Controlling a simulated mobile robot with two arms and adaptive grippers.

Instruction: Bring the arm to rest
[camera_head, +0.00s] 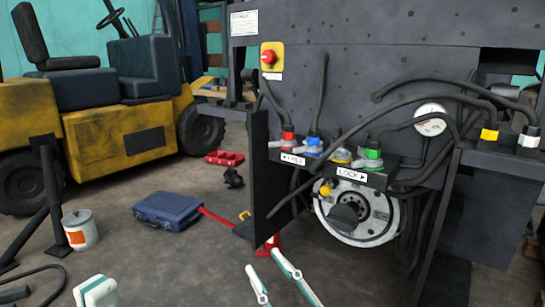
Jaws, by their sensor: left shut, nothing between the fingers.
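My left gripper (97,291) shows as a white tip with teal trim at the bottom left edge; it is shut and empty. My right gripper (264,262) reaches in from the bottom centre, with two slim white and teal fingers spread apart and nothing visible between them. Both are in front of the stripped forklift's dark panel (400,60), apart from it. The rest of both arms is out of view.
Valve levers with hoses and a lock label (351,175) sit on the panel above a round metal hub (372,230). A blue case (168,210), white bucket (79,229) and red tray (224,157) are on the floor. A yellow forklift (115,135) stands back left.

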